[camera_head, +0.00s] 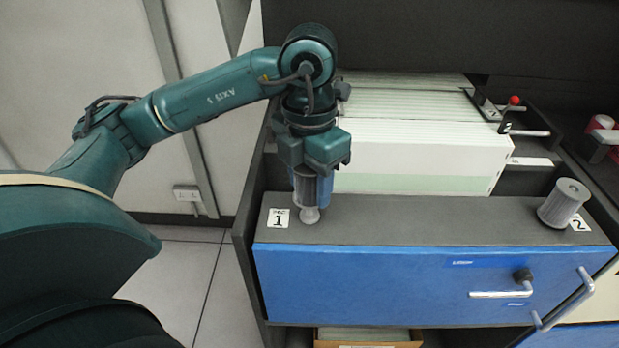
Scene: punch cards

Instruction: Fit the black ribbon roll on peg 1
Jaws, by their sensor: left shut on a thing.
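My left gripper (311,188) points straight down beside the label for peg 1 (278,218). It is shut on a dark grey cylinder, which I take to be the black ribbon roll (309,192), upright between the bluish fingers. A lighter grey rounded piece, likely peg 1 (310,215), shows just below the roll on the grey cabinet top. I cannot tell whether the roll is around the peg or just above it. The fingers partly hide the roll. My right gripper is out of view.
A grey ribbbed roll (563,203) stands by the label for peg 2 (579,223). A long block of white cards (420,155) stands behind the grey cabinet top (430,220). A red-knobbed lever (513,101) is at the back right. The top between the pegs is clear.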

